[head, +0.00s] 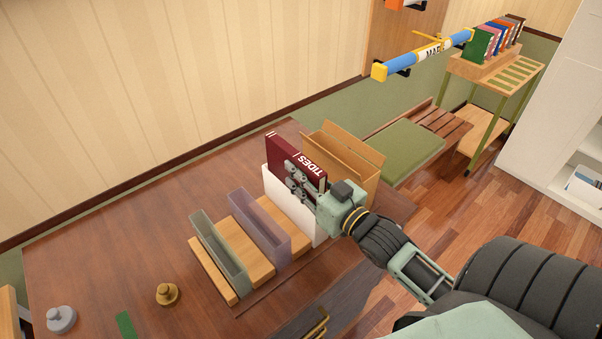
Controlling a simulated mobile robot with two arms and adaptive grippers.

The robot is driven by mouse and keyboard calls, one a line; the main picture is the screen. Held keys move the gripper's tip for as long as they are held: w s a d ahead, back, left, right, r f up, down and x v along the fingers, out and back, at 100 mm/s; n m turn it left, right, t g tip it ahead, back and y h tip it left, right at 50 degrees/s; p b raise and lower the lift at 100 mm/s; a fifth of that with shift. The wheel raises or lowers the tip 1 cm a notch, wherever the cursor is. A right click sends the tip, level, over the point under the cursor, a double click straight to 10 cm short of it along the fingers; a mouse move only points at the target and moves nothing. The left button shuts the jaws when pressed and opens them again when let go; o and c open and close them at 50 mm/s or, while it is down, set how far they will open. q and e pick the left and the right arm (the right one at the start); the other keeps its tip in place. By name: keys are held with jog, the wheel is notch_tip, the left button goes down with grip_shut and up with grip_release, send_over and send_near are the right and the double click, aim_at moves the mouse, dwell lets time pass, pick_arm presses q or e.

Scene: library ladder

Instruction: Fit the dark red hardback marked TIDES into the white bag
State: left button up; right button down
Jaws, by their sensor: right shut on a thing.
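The dark red hardback marked TIDES (284,152) stands upright with its lower part inside the white bag (281,195). Its upper part and the white lettering show above the bag's rim. The white bag stands upright at the right end of a wooden stand on the table. My right gripper (302,182) is shut on the TIDES book at its near side, close to the bag's rim. The fingers hide part of the cover and part of the bag. How deep the book sits in the bag is hidden. My left gripper is not in view.
A grey-green holder (216,254) and a purple-grey one (260,226) stand left of the bag. An open cardboard box (345,160) is close behind my gripper. A brass weight (167,293) and a grey weight (61,318) sit front left. The table's back left is clear.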

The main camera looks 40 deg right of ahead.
jog(key=shift+f+b, duration=0.35)
jog(key=shift+f, duration=0.25)
jog(key=c, duration=1.5)
grip_release()
jog(key=shift+f, duration=0.1)
jog(key=shift+s+f, duration=0.2)
jog(key=s, duration=0.8)
jog(key=s+d, duration=0.1)
jog(key=s, duration=0.3)
jog(key=shift+w+r, duration=0.1)
jog(key=shift+r, duration=0.15)
